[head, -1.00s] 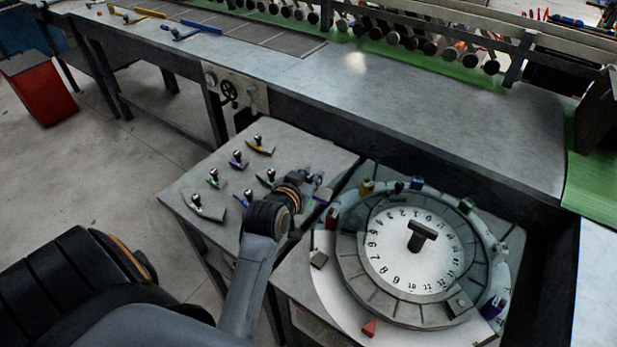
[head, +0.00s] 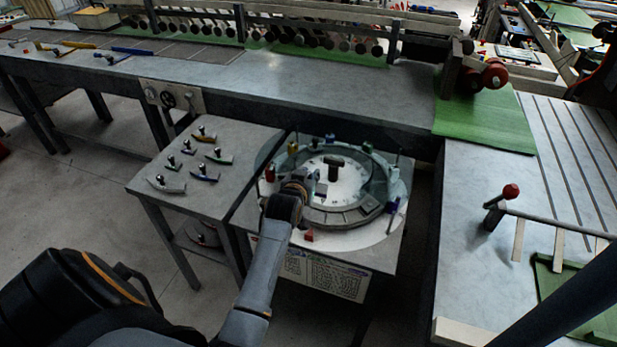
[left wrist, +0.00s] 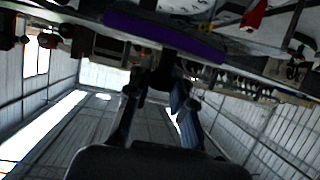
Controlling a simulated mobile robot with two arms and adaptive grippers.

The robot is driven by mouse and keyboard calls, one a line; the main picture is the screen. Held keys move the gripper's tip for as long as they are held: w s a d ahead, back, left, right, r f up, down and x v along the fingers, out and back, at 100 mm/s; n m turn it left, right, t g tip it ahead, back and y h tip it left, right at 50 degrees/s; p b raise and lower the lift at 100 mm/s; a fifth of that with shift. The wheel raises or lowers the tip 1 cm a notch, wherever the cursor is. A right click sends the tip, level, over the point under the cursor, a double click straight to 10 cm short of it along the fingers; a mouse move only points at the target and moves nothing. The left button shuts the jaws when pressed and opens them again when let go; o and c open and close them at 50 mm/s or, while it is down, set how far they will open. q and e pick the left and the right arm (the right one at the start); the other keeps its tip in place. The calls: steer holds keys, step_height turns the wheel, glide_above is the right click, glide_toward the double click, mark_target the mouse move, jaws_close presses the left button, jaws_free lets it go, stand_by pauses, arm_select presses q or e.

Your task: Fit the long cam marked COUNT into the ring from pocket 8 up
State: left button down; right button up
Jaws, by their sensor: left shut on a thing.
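My left gripper (head: 308,184) is over the left part of the round ring (head: 352,214), above its white dial. In the left wrist view the gripper (left wrist: 163,75) is shut on the dark knob of a long purple cam (left wrist: 165,37), which lies crosswise beyond the fingertips. The cam is mostly hidden by the gripper in the head view, and no marking on it is readable. It appears held above the ring; I cannot tell whether it touches. The dial numbers are too small to read, so pocket 8 is not identifiable. My right gripper is out of view.
Several knobbed cams lie on the grey side table (head: 150,168) left of the ring. A long grey bench (head: 300,88) runs behind.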

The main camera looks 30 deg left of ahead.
arm_select(q)
steer(key=shift+w+a+f, duration=0.2)
steer(key=shift+w+a, duration=0.05)
steer(key=shift+a, duration=0.05)
steer(key=shift+d+r+p, duration=0.1)
steer(key=shift+r+p, duration=0.1)
steer(key=shift+p, duration=0.3)
step_height(320, 180, down, 9)
steer(key=b, duration=0.6)
steer(key=shift+r, duration=0.15)
steer(key=shift+f, duration=0.7)
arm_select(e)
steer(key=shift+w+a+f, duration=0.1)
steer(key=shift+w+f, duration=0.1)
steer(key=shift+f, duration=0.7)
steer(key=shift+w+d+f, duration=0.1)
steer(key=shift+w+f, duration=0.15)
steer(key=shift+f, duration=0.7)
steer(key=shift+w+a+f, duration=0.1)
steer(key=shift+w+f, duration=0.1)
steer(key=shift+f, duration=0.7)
arm_select(q)
steer(key=shift+f+b, duration=0.1)
steer(key=shift+b, duration=0.25)
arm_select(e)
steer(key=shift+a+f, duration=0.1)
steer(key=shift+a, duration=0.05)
